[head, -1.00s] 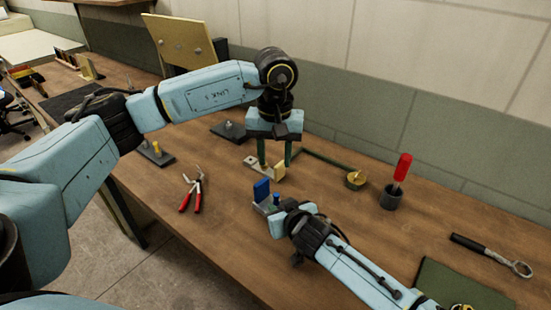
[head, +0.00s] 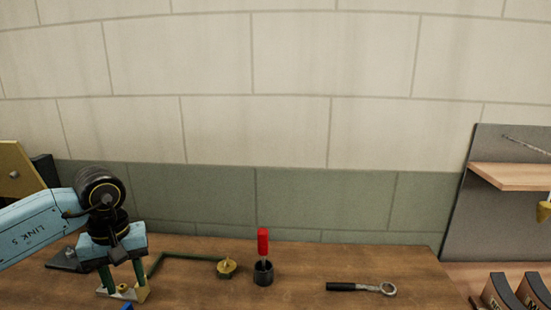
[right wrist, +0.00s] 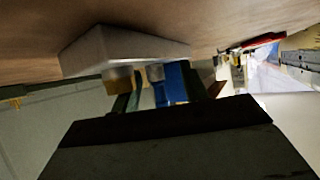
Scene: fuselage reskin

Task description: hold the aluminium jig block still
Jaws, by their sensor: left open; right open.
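A pale L-shaped block (head: 140,294) with a yellow spot, which looks like the jig block, sits on the bench at the lower left of the head view. My left gripper (head: 122,284) points down over it, open, its two dark green fingers apart at the block; contact is unclear. My right gripper (right wrist: 160,92) is outside the head view. In the right wrist view it is open, with a blue piece (right wrist: 172,82) between or behind its fingers. A pale grey slab (right wrist: 125,48) and a brass-coloured cylinder (right wrist: 118,78) show close by.
A green rod (head: 190,257) runs along the bench to a round brass piece (head: 227,267). A red-handled tool (head: 263,243) stands in a dark cup (head: 263,273). A ratchet wrench (head: 362,287) lies to the right, with clear wood between. A grey panel with shelf (head: 515,176) stands far right.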

